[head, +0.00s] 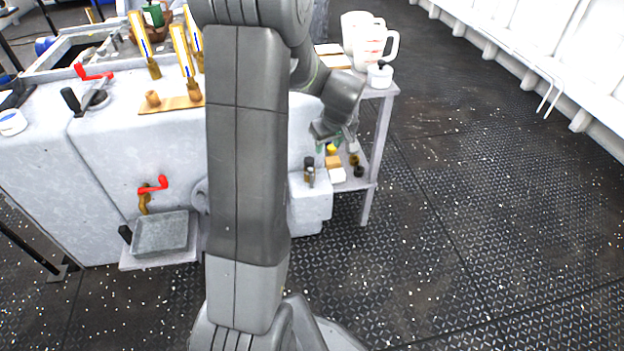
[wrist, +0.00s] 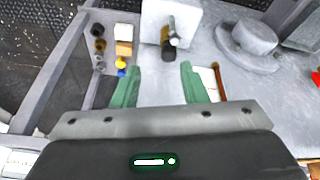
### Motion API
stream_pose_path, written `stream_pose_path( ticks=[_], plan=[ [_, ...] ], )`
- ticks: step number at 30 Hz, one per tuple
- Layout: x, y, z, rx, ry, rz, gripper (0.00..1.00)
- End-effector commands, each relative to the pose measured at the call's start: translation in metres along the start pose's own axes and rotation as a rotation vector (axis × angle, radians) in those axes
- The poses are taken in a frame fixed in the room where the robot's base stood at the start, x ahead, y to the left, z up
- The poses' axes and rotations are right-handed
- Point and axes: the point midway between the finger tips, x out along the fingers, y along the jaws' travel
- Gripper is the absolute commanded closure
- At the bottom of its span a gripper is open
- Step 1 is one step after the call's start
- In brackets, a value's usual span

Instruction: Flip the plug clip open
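A small fitting with a dark top, a brass-coloured part and a silver part, which looks like the plug clip (head: 309,172), sits on a pale block on the side of the grey machine. It also shows in the wrist view (wrist: 168,38), upper middle, beyond my fingertips. Whether its clip is open or shut is too small to tell. My gripper (wrist: 161,66) has two green fingers spread apart with nothing between them. In the head view my gripper (head: 338,143) is above and right of the fitting, partly hidden by my wrist. The fingers are apart from the fitting.
A side shelf (head: 362,184) right of the block holds several small yellow, black and white items. White jugs (head: 368,45) stand above it. A round knob (wrist: 254,38) is on the machine. A grey tray (head: 160,233) is lower left. The floor at right is clear.

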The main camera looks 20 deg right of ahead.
Motion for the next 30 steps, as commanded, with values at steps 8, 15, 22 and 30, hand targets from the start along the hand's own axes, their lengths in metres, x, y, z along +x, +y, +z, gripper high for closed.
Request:
stream_pose_path(
  ticks=[8,15,22,30],
  plan=[
    [0.011,-0.020,-0.006,-0.009,0.040,-0.057,0.61],
    [0.057,-0.023,-0.007,-0.008,0.037,-0.058,0.61],
    [0.104,-0.025,-0.009,-0.008,0.038,-0.055,0.61],
    [0.136,-0.026,-0.011,-0.007,0.039,-0.054,0.61]
  ],
)
